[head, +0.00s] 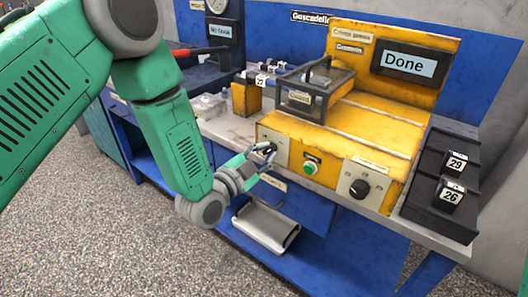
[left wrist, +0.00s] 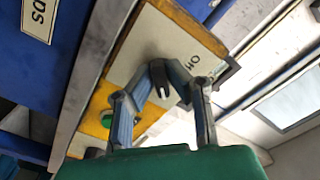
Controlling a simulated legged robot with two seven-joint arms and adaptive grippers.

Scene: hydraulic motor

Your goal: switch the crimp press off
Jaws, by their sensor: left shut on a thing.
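The yellow crimp press (head: 345,150) stands on the bench, and its screen (head: 409,64) reads "Done". My left gripper (head: 264,152) is at the left end of the press's front panel. In the left wrist view its two fingers (left wrist: 172,82) are closed around a black switch knob (left wrist: 160,78) with a white mark. The knob sits on a pale plate (left wrist: 145,40) with lettering beside it, partly hidden by the fingers. A green button (head: 310,168) and a black dial (head: 359,188) are further right on the panel. My right gripper is not in view.
A black holder (head: 432,205) with blocks marked 29 and 26 is to the right of the press. A clear-windowed guard (head: 305,95) stands on top of the press. A pale tray (head: 266,228) lies on the lower shelf. Floor is open at the lower left.

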